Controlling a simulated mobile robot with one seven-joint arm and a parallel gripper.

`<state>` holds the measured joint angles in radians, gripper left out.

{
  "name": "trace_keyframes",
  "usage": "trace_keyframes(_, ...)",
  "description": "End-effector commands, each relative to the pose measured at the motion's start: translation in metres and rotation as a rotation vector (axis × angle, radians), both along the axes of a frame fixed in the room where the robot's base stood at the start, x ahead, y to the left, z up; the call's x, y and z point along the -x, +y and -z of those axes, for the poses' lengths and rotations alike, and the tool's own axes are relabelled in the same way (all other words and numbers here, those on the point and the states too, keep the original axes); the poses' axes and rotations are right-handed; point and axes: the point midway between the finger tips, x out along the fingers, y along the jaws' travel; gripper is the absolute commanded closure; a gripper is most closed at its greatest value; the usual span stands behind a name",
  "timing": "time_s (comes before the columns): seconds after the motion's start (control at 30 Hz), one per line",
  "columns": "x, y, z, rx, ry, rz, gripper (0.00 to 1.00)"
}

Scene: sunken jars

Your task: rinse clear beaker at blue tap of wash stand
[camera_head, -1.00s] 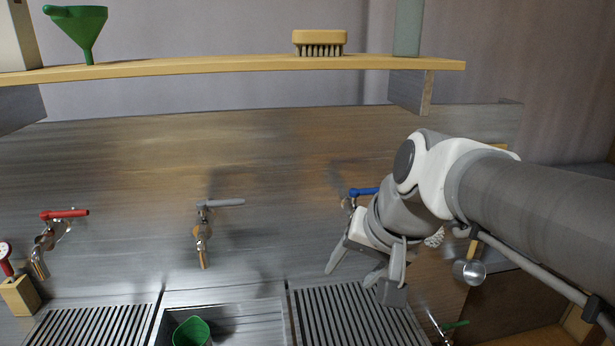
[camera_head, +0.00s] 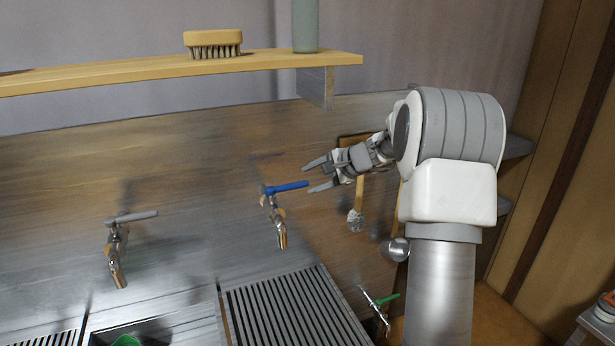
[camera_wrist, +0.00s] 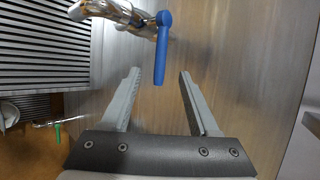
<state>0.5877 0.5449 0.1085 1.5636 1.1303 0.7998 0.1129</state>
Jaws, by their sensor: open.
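The blue tap (camera_head: 280,218) is on the wash stand's back panel, a metal spout with a blue lever (camera_head: 288,187) pointing right. My gripper (camera_head: 312,178) is open and empty, just right of the lever's end. In the wrist view my gripper (camera_wrist: 157,75) has the blue lever (camera_wrist: 162,50) between and just beyond its fingertips, with no clear contact. The ribbed drainer (camera_head: 295,310) of the wash stand lies below the blue tap. I see no clear beaker in the current views.
A grey-lever tap (camera_head: 117,255) is to the left, above a basin holding something green (camera_head: 126,341). A shelf (camera_head: 150,77) above carries a brush (camera_head: 213,43) and a grey-green container (camera_head: 305,25). A green-lever tap (camera_head: 380,305) is low right; a white-headed brush (camera_head: 356,218) hangs below my gripper.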

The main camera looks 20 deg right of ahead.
Motion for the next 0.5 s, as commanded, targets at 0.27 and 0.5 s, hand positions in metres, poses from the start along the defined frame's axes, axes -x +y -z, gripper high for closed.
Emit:
trace_keyframes(0.27,-0.014,-0.001,0.011,-0.012,-0.007,0.012,0.39)
trace_keyframes(0.5,-0.037,0.012,0.030,-0.012,-0.005,0.011,0.39)
